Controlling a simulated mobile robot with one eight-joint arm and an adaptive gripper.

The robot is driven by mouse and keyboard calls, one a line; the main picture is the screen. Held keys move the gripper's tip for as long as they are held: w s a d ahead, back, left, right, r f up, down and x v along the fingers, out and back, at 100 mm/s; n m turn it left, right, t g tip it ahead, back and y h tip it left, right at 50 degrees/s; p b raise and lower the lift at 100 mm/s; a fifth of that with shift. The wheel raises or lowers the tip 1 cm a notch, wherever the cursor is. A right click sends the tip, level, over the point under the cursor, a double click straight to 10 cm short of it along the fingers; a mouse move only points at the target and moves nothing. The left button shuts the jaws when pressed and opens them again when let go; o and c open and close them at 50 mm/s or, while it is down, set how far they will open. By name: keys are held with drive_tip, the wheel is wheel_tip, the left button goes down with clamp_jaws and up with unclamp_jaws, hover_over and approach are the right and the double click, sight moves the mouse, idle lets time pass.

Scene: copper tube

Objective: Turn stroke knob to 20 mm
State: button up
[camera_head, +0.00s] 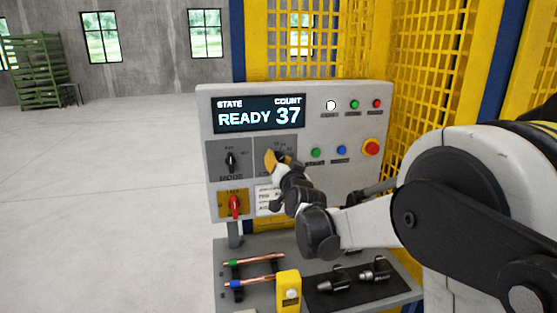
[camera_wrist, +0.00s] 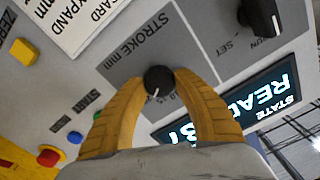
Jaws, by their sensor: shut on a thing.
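The stroke knob (camera_wrist: 159,81) is a round black knob with a white pointer line. It sits on a grey plate marked "STROKE mm" (camera_wrist: 150,42) in the wrist view. My gripper (camera_wrist: 160,88) has its two yellow fingers closed on either side of the knob. The pointer line points toward the lower left in the wrist view, and the scale numbers beside it are partly hidden by the fingers. In the head view my gripper (camera_head: 278,160) is at the stroke plate, and it hides the knob there.
The control panel (camera_head: 355,103) has a screen (camera_head: 259,114) reading READY 37. The mode knob (camera_head: 231,161) is left of my gripper, with a red knob (camera_head: 235,206) below it. A red emergency button (camera_head: 371,147) is at right. A shelf below holds copper tubes (camera_head: 262,260).

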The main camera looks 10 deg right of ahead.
drive_tip(key=o, duration=1.2)
drive_tip(key=s, duration=1.2)
drive_tip(key=s+f+n+g+b, duration=0.1)
drive_tip(key=s+f+g, duration=0.2)
drive_tip(key=s+f, duration=0.3)
drive_tip(key=s+f+n+g+b, duration=0.2)
drive_tip(key=s+f+g, duration=0.2)
drive_tip(key=s, duration=0.9)
drive_tip(key=s+f+n+g+b, duration=0.2)
drive_tip(key=s+f+g, duration=0.2)
drive_tip(key=s+f, duration=0.4)
drive_tip(key=shift+s+a+f, duration=0.1)
drive_tip(key=shift+s+f, duration=0.1)
drive_tip(key=shift+s, duration=0.5)
drive_tip(key=shift+s+f, duration=0.2)
drive_tip(key=shift+s, duration=0.45)
